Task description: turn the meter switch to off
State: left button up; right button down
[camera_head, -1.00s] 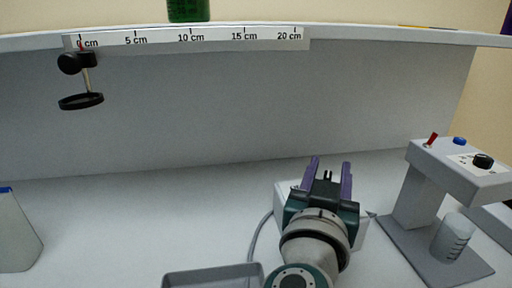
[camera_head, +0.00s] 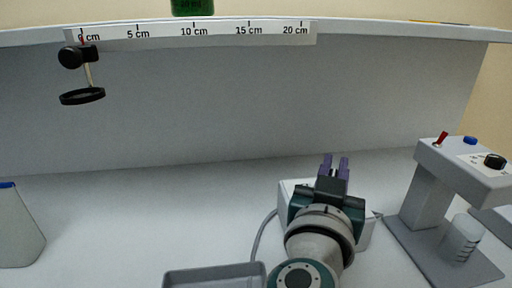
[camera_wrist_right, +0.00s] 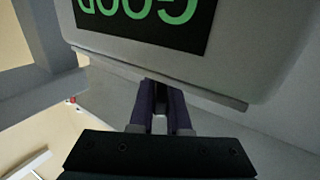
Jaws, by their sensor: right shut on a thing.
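The meter (camera_head: 286,194) is a pale box on the bench, mostly hidden behind my right gripper and wrist in the head view. In the right wrist view the meter's casing (camera_wrist_right: 262,50) shows close up, with a dark display (camera_wrist_right: 150,18) and green upside-down characters. My right gripper (camera_head: 335,160) has purple fingers brought together at the meter. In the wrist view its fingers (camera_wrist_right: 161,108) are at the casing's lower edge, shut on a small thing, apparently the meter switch. The fingers hide the switch, so its position cannot be read. My left gripper is not in view.
A grey stand (camera_head: 428,200) with a red lever, blue button and black knob is at the right, a small beaker (camera_head: 461,238) under it. A grey tray (camera_head: 215,277) is at front. A black ring holder (camera_head: 82,97) hangs from the ruler shelf. A cable runs left of the meter.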

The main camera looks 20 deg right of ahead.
pick_arm(q)
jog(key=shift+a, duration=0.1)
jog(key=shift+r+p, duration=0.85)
jog(key=shift+p, duration=0.05)
pick_arm(e)
jog(key=shift+r+n+t+y, duration=0.15)
jog(key=shift+n+t+y, duration=0.45)
jog(key=shift+y, duration=0.2)
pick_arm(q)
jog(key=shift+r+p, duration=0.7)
pick_arm(e)
jog(key=shift+w+a+n+t+y, duration=0.1)
jog(key=shift+a+n+t+y, duration=0.05)
jog(key=shift+n+t+y, duration=0.45)
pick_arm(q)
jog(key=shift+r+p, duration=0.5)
pick_arm(e)
jog(key=n+y, duration=0.1)
jog(key=n+t+y, duration=0.1)
jog(key=y, duration=0.1)
jog(key=shift+w+a, duration=0.15)
jog(key=shift+a, duration=0.05)
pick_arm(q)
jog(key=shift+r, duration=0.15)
pick_arm(e)
jog(key=shift+a+f+n+t+y, duration=0.2)
jog(key=shift+n+t+y, duration=0.3)
jog(key=shift+n+y, duration=0.45)
jog(key=shift+y, duration=0.45)
